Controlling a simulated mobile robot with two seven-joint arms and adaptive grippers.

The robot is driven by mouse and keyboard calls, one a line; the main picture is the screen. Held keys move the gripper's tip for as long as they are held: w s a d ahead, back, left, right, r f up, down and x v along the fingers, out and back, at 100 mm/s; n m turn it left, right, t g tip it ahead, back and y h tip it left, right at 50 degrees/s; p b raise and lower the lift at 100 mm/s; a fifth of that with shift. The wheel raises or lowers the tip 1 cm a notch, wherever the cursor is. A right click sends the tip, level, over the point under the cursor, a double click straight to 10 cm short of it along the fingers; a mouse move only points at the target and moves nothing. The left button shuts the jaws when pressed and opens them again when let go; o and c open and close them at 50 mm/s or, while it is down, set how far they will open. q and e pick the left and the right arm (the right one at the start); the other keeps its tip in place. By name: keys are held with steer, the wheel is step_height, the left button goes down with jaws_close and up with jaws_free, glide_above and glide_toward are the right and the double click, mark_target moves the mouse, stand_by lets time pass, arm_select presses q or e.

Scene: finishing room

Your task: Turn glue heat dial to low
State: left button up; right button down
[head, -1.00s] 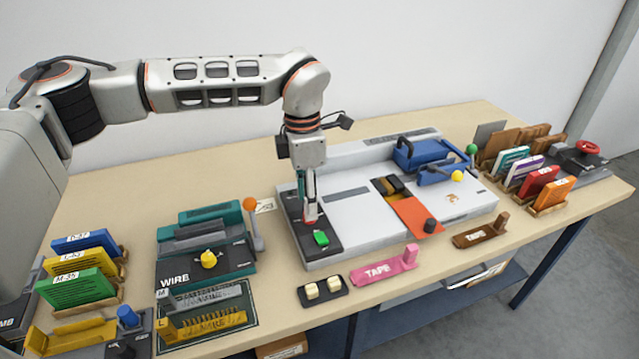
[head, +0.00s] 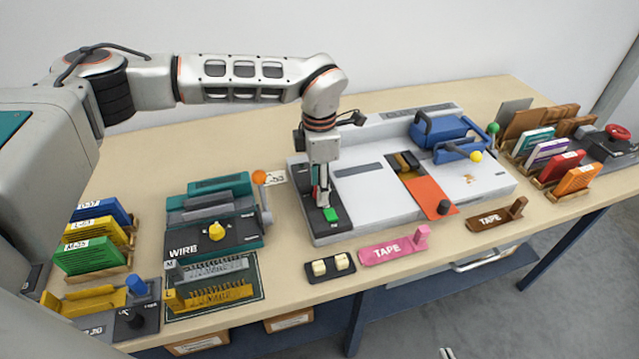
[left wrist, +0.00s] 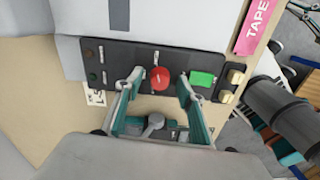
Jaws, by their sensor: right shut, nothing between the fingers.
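A red dial (left wrist: 160,77) sits on a dark control panel (left wrist: 120,62) at the left end of the grey-white binding machine (head: 370,205). A green button (left wrist: 202,78) is beside it; the button also shows in the head view (head: 331,214). My left gripper (head: 322,200) points down over the panel. In the left wrist view its fingers (left wrist: 160,83) are open, one on each side of the red dial; I cannot tell whether they touch it. The dial's setting is unreadable. My right gripper (head: 446,353) barely shows at the bottom edge, shut and empty.
The teal wire machine (head: 210,225) with an orange-tipped lever (head: 260,178) stands left of the panel. A small switch block (head: 330,266) and a pink tape holder (head: 392,248) lie in front. The blue clamp (head: 440,135) is farther right.

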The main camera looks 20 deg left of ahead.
arm_select(q)
steer(key=c, duration=1)
jaws_close()
arm_select(e)
steer(key=shift+f, duration=0.2)
